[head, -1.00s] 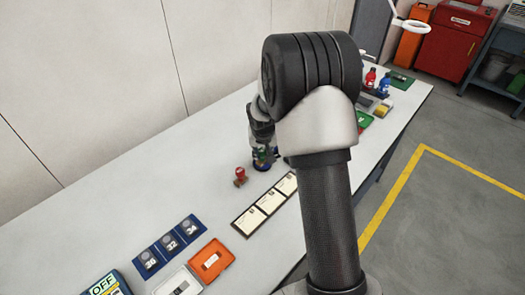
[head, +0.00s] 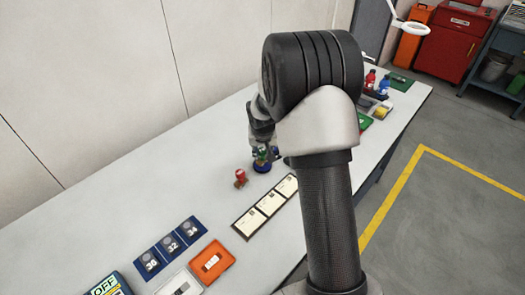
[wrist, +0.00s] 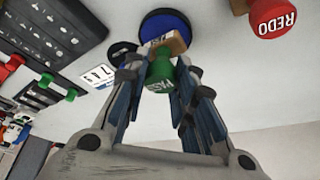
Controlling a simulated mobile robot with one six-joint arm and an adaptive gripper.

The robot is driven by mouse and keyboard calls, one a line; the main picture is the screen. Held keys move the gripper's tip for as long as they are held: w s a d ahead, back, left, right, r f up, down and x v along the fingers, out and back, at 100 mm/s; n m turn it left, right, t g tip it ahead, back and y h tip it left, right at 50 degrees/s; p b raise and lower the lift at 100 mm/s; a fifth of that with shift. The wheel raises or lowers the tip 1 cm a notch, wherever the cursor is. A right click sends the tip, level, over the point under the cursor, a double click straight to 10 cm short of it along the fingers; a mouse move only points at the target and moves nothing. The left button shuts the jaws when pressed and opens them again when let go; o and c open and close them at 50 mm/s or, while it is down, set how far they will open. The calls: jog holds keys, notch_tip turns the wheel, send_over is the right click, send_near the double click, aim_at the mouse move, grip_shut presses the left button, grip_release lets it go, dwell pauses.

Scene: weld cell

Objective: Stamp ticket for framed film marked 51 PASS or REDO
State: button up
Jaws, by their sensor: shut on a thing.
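My gripper (wrist: 158,66) is shut on the green PASS stamp (wrist: 160,88), seen in the wrist view. The stamp's wooden base overlaps the edge of the round blue ink pad (wrist: 165,25); I cannot tell if they touch. The head view shows the pad (head: 262,167) right below my gripper (head: 262,147). The red REDO stamp (head: 240,176) stands left of the pad; it also shows in the wrist view (wrist: 271,17). A dark holder with three pale tickets (head: 270,204) lies in front. I cannot read a 51 anywhere.
Blue plates with numbered discs (head: 172,243) lie at the lower left. An orange tray (head: 212,262) and a pale tray (head: 177,285) lie beside them. Red and blue bottles (head: 371,79) stand at the far end. My arm hides the table's middle right. The table behind the stamps is clear.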

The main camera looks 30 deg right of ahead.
aim_at(262, 150)
jog(key=shift+r+p, duration=1.65)
jog(key=shift+r, duration=1.25)
jog(key=shift+f, duration=0.1)
